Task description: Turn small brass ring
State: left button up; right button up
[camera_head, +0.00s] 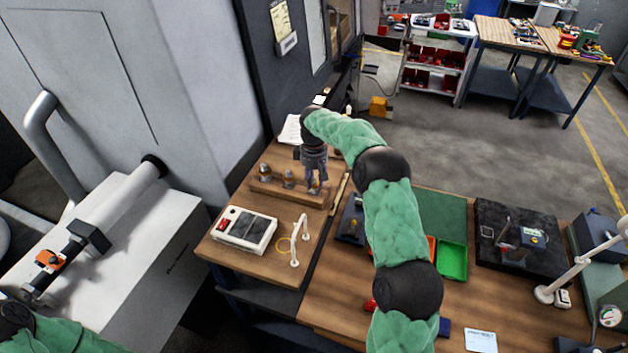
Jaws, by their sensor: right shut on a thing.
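My right arm reaches over the wooden bench to the left, and its gripper (314,181) points down at the right end of a wooden rack (277,192). The gripper is shut on a small brass-coloured part (315,187), mostly hidden between the fingers. It looks like the small brass ring, but its shape is too small to tell. I cannot tell whether it still touches the rack. Two other small metal parts, one (264,173) at the left and one (288,178) in the middle, stand on the rack.
A white box with a red button (245,231) and a white stand (298,240) are in front of the rack. A grey machine (130,75) rises at the left. Green bin (453,260) and dark plate (520,262) lie right of my arm.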

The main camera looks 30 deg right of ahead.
aim_at(314, 177)
jog(key=m+b, duration=0.1)
jog(key=m, duration=0.2)
jog(key=shift+m, duration=1.3)
jog(key=shift+w, duration=0.1)
jog(key=shift+r, duration=0.1)
jog(key=o, duration=1.2)
notch_tip(314, 177, up, 12)
jog(key=shift+f, duration=0.1)
